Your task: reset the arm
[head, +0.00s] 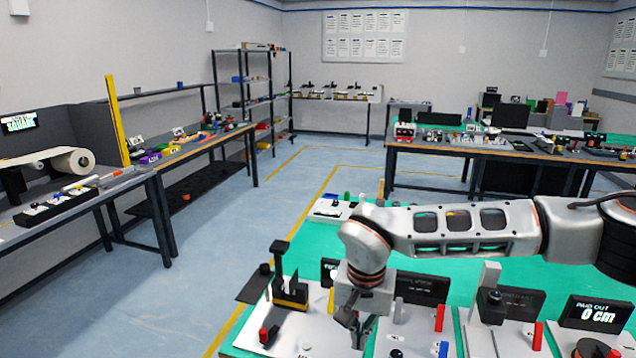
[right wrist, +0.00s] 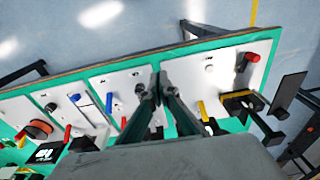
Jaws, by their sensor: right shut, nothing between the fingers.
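My right arm reaches in from the right side of the head view, over the green-topped bench (head: 465,272). My right gripper (head: 350,322) points down above the white panels at the front of the bench. In the right wrist view the right gripper (right wrist: 160,88) has its fingertips together, with nothing held between them. The gripper hides part of the panels beneath it. I cannot tell exactly how high the fingertips are above the panels. My left gripper is not in view.
A white panel (head: 312,328) with a black-and-yellow device (head: 290,290) and red knob (head: 267,335) lies left of the gripper. Panels with red levers (head: 439,318) and a "PAID OUT 0 cm" display (head: 596,314) lie to the right. Clear floor (head: 215,240) extends left.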

